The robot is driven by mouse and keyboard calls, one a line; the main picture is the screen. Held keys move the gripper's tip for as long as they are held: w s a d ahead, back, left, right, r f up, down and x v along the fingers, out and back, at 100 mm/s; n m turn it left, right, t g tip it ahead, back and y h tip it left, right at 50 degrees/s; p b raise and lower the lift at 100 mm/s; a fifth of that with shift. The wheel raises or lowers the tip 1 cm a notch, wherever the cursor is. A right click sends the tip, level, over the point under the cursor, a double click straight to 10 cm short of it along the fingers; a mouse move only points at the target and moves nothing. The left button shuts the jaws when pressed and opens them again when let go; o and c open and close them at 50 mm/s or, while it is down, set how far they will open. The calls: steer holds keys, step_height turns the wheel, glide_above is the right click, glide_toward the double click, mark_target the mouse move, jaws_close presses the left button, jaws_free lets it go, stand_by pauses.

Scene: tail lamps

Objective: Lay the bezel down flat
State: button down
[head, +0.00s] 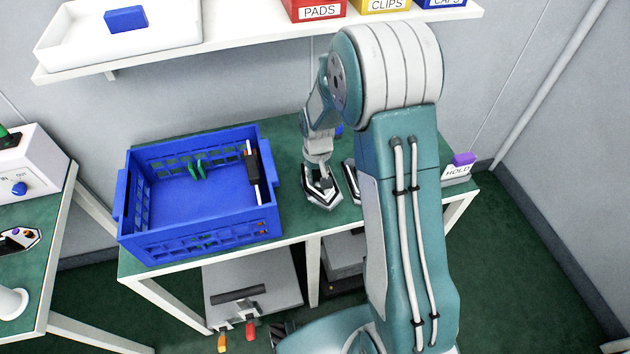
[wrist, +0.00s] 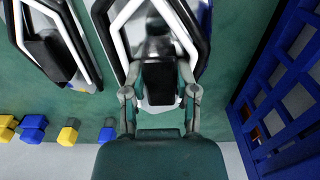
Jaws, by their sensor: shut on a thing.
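My gripper (head: 318,171) points down over the green bench top, just right of the blue crate. It is shut on a six-sided bezel (head: 321,197) with a black and white rim. In the wrist view the fingers of my gripper (wrist: 159,82) close at the bezel's near end, and the bezel's rim (wrist: 185,30) reaches out of the top of the picture. The bezel seems to lie close to the bench; I cannot tell if it touches. A second similar bezel (wrist: 78,50) lies to the left in the wrist view; my arm partly hides it in the head view.
The blue crate (head: 200,245) holds green pieces and a black part at its right wall. A HOLD block (head: 458,171) with a purple top stands at the bench's right end. Several small yellow and blue blocks (wrist: 68,136) show lower left. A shelf (head: 245,44) runs above.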

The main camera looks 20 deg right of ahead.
mark_target(319, 185)
steer(key=shift+a+f, duration=0.1)
steer(key=shift+f, duration=0.25)
steer(key=f, duration=0.1)
steer(key=d+f, duration=0.1)
steer(key=f, duration=0.1)
steer(key=shift+f, duration=0.15)
steer(key=shift+d, duration=0.15)
steer(key=shift+c, duration=1.9)
jaws_free()
steer(key=shift+a+f, duration=0.1)
steer(key=shift+a, duration=0.35)
steer(key=shift+d, duration=0.2)
